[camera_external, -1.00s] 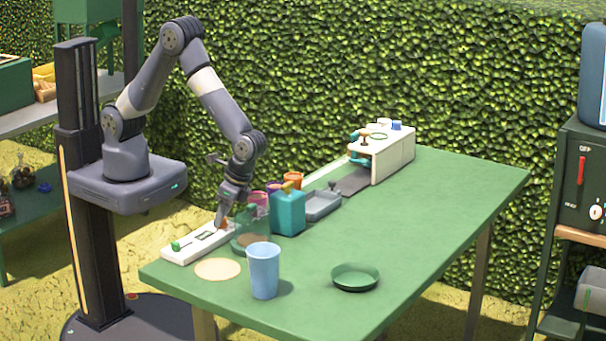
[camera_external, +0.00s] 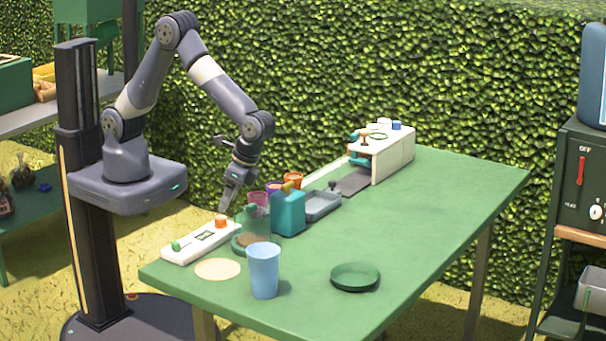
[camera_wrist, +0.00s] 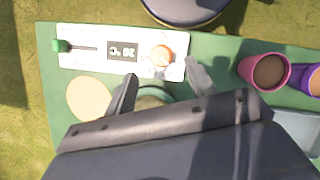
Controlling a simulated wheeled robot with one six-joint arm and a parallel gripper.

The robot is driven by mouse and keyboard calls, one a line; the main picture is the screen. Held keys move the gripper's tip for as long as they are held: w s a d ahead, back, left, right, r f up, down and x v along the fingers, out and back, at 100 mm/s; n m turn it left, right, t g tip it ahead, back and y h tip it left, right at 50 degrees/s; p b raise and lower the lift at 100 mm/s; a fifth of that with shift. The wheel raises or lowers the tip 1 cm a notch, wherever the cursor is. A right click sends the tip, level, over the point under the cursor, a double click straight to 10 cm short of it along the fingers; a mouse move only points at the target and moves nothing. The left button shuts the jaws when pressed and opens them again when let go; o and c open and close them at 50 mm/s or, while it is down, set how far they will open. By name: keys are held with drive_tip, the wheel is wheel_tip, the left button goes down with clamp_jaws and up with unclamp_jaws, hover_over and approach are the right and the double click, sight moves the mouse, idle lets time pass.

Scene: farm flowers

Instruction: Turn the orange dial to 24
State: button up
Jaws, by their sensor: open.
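The orange dial (camera_external: 221,221) sits at the right end of a white panel (camera_external: 190,248) on the table's near left edge. In the wrist view the dial (camera_wrist: 161,55) shows beside a dark display (camera_wrist: 123,51), whose upside-down digits look like 20 °C. A green slider knob (camera_wrist: 60,46) is at the panel's other end. My gripper (camera_external: 229,207) is open and empty, apart from the dial and a little above it. In the wrist view its two fingers (camera_wrist: 161,70) are spread, with the dial between and just beyond their tips.
Pink and purple pots are near; the pink one (camera_wrist: 284,87) shows right of my fingers. A blue cup (camera_external: 264,272) and green dish (camera_external: 355,277) stand farther forward. The table's right side is clear.

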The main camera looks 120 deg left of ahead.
drive_tip(key=v, duration=0.5)
drive_tip(key=shift+w+r, duration=0.1)
drive_tip(key=shift+r, duration=0.05)
drive_tip(key=t+y, duration=0.2)
drive_tip(key=t, duration=0.2)
approach(220, 217)
drive_tip(key=f, duration=0.8)
drive_tip(key=shift+a+f, duration=0.2)
drive_tip(key=shift+f, duration=0.15)
drive_tip(key=shift+b, duration=0.3)
drive_tip(key=c, duration=1)
